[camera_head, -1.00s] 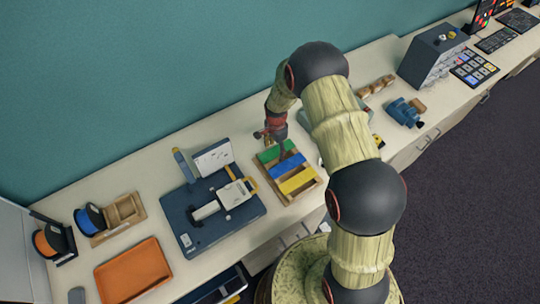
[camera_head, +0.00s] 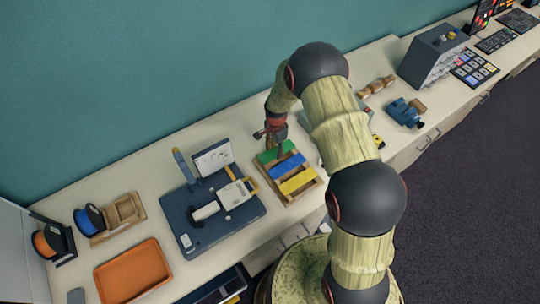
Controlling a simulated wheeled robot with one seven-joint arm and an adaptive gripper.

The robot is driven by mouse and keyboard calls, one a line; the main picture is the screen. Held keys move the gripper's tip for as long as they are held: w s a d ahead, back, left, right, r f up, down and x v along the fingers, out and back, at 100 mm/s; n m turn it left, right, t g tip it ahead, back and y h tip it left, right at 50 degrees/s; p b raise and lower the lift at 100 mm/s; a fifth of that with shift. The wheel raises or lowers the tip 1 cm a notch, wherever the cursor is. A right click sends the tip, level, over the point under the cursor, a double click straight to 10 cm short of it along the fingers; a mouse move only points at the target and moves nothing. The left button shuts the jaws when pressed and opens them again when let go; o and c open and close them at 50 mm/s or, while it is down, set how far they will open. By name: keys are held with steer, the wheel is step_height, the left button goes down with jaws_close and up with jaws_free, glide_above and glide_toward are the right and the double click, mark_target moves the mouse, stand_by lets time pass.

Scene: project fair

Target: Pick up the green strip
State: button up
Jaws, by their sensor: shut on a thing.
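The green strip (camera_head: 268,156) lies in the far slot of a wooden rack (camera_head: 289,199), beyond a blue strip (camera_head: 287,166) and a yellow strip (camera_head: 297,181). My gripper (camera_head: 278,151) is down at the right part of the green strip, with its fingers shut on it. The fingers hide part of the strip. I cannot tell whether the strip is lifted off the rack.
A dark blue board (camera_head: 240,222) with a white-handled device stands left of the rack. An orange tray (camera_head: 134,271) and spools are farther left. A wooden turned piece (camera_head: 376,86) and a blue tool (camera_head: 405,112) lie to the right. The teal wall is close behind.

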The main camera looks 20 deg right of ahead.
steer(key=c, duration=0.3)
steer(key=shift+r, duration=0.1)
steer(key=shift+c, duration=0.2)
